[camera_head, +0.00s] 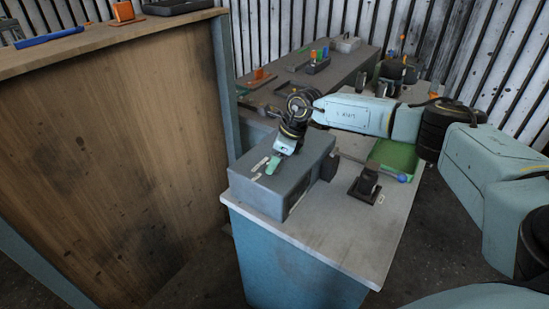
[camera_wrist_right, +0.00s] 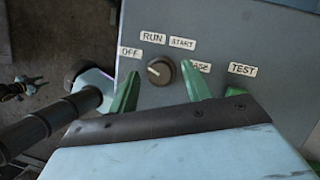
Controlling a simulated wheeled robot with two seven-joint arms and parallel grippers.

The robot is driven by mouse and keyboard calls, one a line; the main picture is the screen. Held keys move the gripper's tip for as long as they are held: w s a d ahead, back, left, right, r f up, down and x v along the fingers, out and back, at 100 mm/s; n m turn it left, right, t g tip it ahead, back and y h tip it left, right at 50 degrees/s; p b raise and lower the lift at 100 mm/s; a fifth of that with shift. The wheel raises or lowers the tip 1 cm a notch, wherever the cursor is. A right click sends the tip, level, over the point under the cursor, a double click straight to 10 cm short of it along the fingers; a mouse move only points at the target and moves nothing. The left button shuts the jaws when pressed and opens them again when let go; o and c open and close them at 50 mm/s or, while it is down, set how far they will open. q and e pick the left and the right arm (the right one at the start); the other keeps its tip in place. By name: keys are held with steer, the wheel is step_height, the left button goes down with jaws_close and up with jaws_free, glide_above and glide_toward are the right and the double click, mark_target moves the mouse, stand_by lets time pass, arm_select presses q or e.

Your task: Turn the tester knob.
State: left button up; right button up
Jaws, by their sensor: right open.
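The tester is a grey box (camera_head: 250,190) on the front of the light-topped bench. Its dark round knob (camera_wrist_right: 162,76) shows in the right wrist view, with a pale pointer mark toward the upper left, roughly at the OFF label (camera_wrist_right: 130,52). RUN, START and TEST labels and one partly hidden label surround it. My right gripper (camera_head: 272,165) is at the box's face. In the right wrist view its green fingers (camera_wrist_right: 159,84) are open, one on each side of the knob. Contact with the knob cannot be told. The left gripper is not in view.
A dark post on a block (camera_head: 365,185) and a rod with a blue ball end (camera_head: 402,178) are right of the tester. A green tray (camera_head: 397,155) lies behind them. A wooden-sided bench (camera_head: 110,150) stands at left. The bench top's front right is clear.

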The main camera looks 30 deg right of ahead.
steer(key=shift+c, duration=0.6)
steer(key=c, duration=0.8)
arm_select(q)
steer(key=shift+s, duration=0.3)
arm_select(e)
steer(key=shift+c, duration=0.2)
